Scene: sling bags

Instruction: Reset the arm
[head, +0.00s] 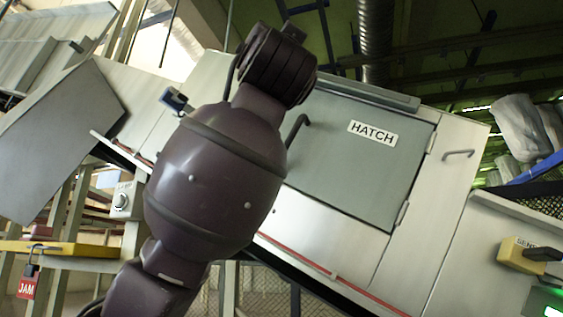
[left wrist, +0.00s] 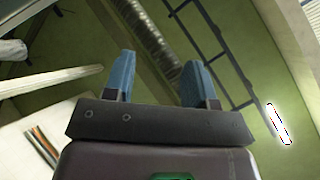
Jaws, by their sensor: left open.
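My left arm, dark purple, rises through the middle of the head view in front of a metal machine housing. Its gripper fingers cannot be made out there. In the left wrist view my left gripper (left wrist: 160,75) has two blue fingers set wide apart with nothing between them. Past them are a green ceiling or wall, a ribbed duct and a dark ladder-like frame. My right gripper shows in neither view.
A grey hatch door (head: 358,150) labelled HATCH is shut, partly behind my arm. A yellow sensor box (head: 520,254) is at the lower right. A red tag marked JAM (head: 28,287) hangs below a yellow bar (head: 85,250) at left. Wrapped bags (head: 524,130) sit at far right.

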